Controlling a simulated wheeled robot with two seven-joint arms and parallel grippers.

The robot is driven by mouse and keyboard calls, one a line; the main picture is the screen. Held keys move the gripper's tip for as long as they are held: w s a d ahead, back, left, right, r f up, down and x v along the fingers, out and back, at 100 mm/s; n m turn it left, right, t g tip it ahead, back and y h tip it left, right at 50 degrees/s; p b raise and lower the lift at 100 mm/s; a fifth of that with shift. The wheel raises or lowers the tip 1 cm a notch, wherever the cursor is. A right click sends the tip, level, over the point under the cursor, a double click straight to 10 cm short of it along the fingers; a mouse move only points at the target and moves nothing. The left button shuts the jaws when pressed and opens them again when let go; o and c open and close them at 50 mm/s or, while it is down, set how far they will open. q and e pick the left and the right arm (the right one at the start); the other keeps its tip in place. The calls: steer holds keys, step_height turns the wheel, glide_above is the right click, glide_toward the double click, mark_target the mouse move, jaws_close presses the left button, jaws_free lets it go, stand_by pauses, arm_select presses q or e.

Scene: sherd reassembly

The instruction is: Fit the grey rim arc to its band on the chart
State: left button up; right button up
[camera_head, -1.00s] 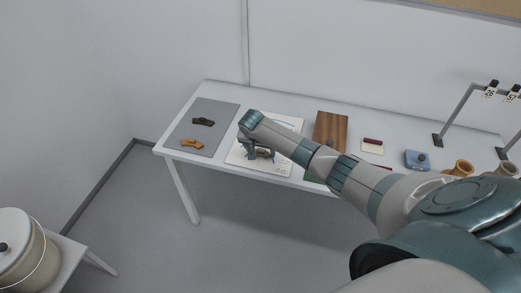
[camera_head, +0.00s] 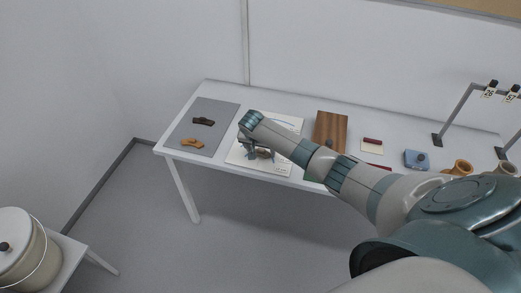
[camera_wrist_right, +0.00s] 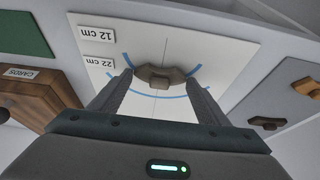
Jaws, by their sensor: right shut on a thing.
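The grey rim arc (camera_wrist_right: 160,77) is a thick, grey-brown curved sherd. In the right wrist view it sits between the fingertips of my right gripper (camera_wrist_right: 161,84), which is shut on it. The white chart (camera_wrist_right: 215,52) lies beyond it, with blue curved bands and labels "12 cm" and "22 cm". The sherd overlaps the blue bands in this view; I cannot tell whether it touches the chart. In the head view my right gripper (camera_head: 256,150) is over the front part of the chart (camera_head: 286,162), partly hiding it. My left gripper is not in view.
Left of the chart, a grey mat (camera_head: 218,110) carries a dark sherd (camera_head: 203,121) and an orange sherd (camera_head: 192,142).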

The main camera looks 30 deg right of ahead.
mark_target(261, 154)
stand_by(0.4)
steer(key=o, duration=1.4)
steer(key=shift+r+p, duration=0.1)
steer(key=shift+p, duration=0.25)
step_height(261, 154, up, 8)
steer(key=p, duration=0.8)
